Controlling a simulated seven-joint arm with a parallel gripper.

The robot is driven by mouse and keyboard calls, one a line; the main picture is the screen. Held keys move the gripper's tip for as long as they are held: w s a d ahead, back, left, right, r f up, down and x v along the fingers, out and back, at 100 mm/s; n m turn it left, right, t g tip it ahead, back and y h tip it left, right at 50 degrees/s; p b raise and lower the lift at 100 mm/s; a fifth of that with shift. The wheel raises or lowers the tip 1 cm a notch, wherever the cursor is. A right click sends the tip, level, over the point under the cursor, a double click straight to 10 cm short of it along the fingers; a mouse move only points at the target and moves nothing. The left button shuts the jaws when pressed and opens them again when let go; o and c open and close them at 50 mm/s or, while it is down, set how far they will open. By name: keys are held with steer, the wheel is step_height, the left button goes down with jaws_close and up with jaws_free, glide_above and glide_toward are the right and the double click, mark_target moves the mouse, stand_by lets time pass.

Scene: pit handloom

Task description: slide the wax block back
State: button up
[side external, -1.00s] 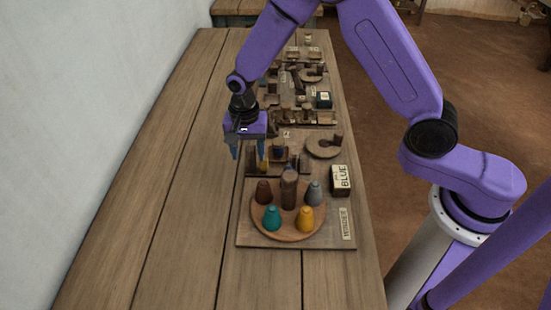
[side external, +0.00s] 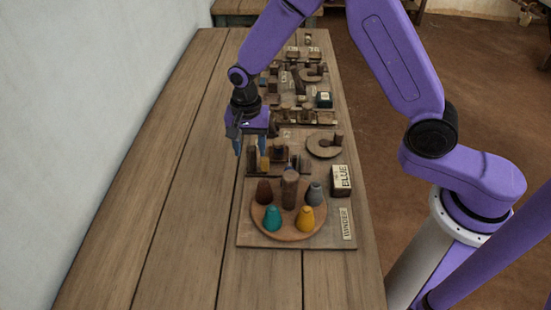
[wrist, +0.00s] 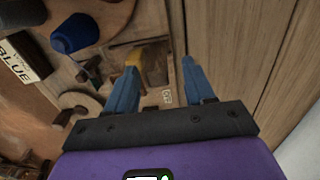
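A small yellow block, which looks like the wax block (side external: 264,163), sits in a wooden holder (side external: 251,173) at the near end of the row of stations. In the wrist view the yellow block (wrist: 153,60) shows just beyond my left finger, partly hidden by it. My gripper (side external: 251,153) is open, with its two blue fingers pointing down above the holder's left part. In the wrist view the gap between my fingers (wrist: 160,72) is empty. I cannot tell whether a finger touches the block.
A round tray (side external: 262,226) with several coloured cones and a dark post stands in front. A box marked BLUE (side external: 341,180) and a round wooden piece (side external: 322,147) lie to the right. More small stations line the table behind. The table's left side is bare.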

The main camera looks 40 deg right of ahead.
steer(key=shift+w+r, duration=0.1)
steer(key=shift+r, duration=2.05)
steer(key=shift+r, duration=0.2)
steer(key=s+d+r+n, duration=0.3)
steer(key=s+n, duration=0.4)
steer(key=s, duration=0.3)
steer(key=s+d+r+n, duration=0.3)
steer(key=s+d+n, duration=0.2)
steer(key=s, duration=0.5)
steer(key=s+d+r+n, duration=0.3)
steer(key=s+d+n, duration=0.1)
steer(key=s+n, duration=0.5)
steer(key=shift+s+d+n, duration=0.3)
steer(key=shift+s+d, duration=0.1)
steer(key=shift+s, duration=0.05)
